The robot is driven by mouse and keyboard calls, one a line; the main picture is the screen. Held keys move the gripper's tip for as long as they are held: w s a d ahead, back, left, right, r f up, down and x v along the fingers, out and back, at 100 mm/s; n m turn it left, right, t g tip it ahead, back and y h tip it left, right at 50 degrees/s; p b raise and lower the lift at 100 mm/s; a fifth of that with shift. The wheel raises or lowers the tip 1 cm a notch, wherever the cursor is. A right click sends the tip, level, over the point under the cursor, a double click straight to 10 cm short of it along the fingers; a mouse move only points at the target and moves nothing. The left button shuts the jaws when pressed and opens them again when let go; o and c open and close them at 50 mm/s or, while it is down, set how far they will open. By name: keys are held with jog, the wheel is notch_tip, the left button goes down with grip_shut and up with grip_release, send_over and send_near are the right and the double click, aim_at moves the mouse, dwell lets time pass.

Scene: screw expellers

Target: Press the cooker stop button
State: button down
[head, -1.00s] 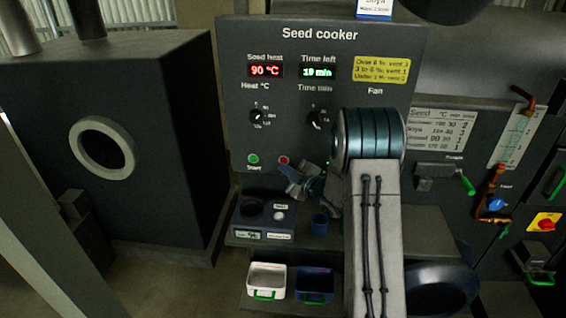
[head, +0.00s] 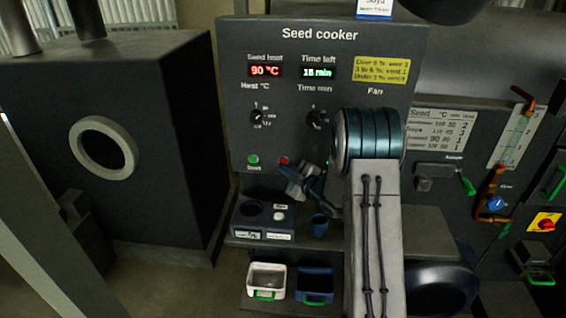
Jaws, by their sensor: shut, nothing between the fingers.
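My gripper (head: 288,178) is shut and empty, just below and slightly right of the red button in the picture. I cannot tell whether it touches the panel. My arm hides the panel's lower right, including the fan control.
Below the panel, a shelf holds a small meter box (head: 263,222) and a blue cup (head: 320,224). A white bin (head: 267,280) and a blue bin (head: 315,286) stand lower. Two dials, the heat dial (head: 258,117) and time dial (head: 314,119), are above the buttons.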

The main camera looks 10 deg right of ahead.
jog(key=shift+w+b, duration=0.15)
jog(key=shift+b, duration=0.15)
dwell(0.5)
jog(key=shift+w+d, duration=0.1)
jog(key=shift+w, duration=0.15)
jog(key=shift+w+d+b, duration=0.15)
jog(key=shift+w+b, duration=0.25)
jog(key=shift+b, duration=0.2)
dwell(0.5)
dwell(0.4)
jog(key=shift+s+a+b, duration=0.25)
jog(key=shift+s+b, duration=0.3)
jog(key=shift+s, duration=0.25)
jog(key=s, duration=0.1)
jog(key=s+a+b, duration=0.1)
jog(key=s, duration=0.1)
jog(key=s+b, duration=0.1)
jog(key=shift+s+a, duration=0.3)
jog(key=shift+s, duration=0.05)
